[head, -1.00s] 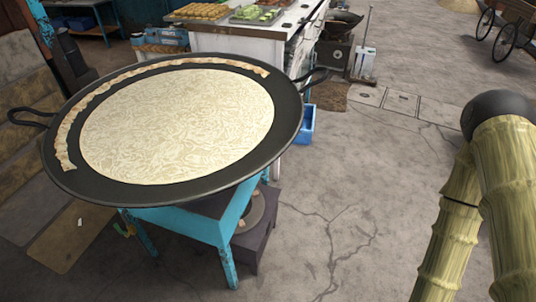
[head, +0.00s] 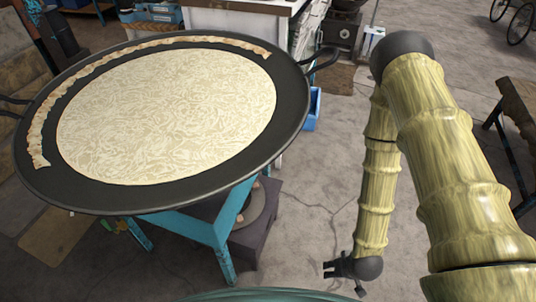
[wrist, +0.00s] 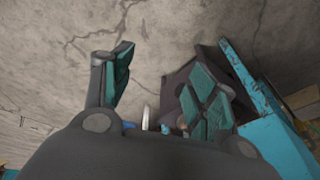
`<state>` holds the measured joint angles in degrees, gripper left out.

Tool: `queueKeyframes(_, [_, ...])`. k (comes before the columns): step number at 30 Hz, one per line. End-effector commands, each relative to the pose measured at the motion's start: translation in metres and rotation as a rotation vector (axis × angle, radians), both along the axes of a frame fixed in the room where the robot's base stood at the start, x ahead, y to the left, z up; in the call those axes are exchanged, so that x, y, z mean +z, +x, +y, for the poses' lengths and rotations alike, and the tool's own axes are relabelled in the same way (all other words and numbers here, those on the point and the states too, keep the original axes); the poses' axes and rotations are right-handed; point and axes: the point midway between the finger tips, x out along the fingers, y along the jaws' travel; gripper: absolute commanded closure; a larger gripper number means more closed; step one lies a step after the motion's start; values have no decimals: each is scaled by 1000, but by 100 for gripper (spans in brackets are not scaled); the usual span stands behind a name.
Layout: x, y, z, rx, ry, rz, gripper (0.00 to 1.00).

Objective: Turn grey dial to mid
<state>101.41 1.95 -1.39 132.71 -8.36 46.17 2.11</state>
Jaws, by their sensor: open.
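I cannot make out a grey dial for certain in either view. A large black pan (head: 250,163) with a pale sheet of food (head: 165,110) on it fills the left of the head view. It stands on a turquoise frame (head: 205,228). A dark box-like unit (head: 262,238) sits low under it, partly hidden. My gripper (head: 327,268) is low over the floor, to the right of this unit and apart from it. In the wrist view my gripper (wrist: 170,75) has its two fingers spread, with nothing held. The dark unit (wrist: 180,80) shows behind the right finger.
A white counter (head: 235,20) stands behind the pan, with a blue bin (head: 312,108) beside it. A dark stove-like unit (head: 340,32) is at the back. A dark table (head: 520,110) stands at the right edge. Cracked floor lies open between.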

Motion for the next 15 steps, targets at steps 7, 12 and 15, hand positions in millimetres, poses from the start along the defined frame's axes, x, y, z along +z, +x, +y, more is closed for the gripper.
queueKeyframes(7, [-62,132,12,112,74,-285,42])
queueKeyframes(12, [-78,213,24,199,128,-466,42])
queueKeyframes(15, [-83,257,31,256,160,-569,42])
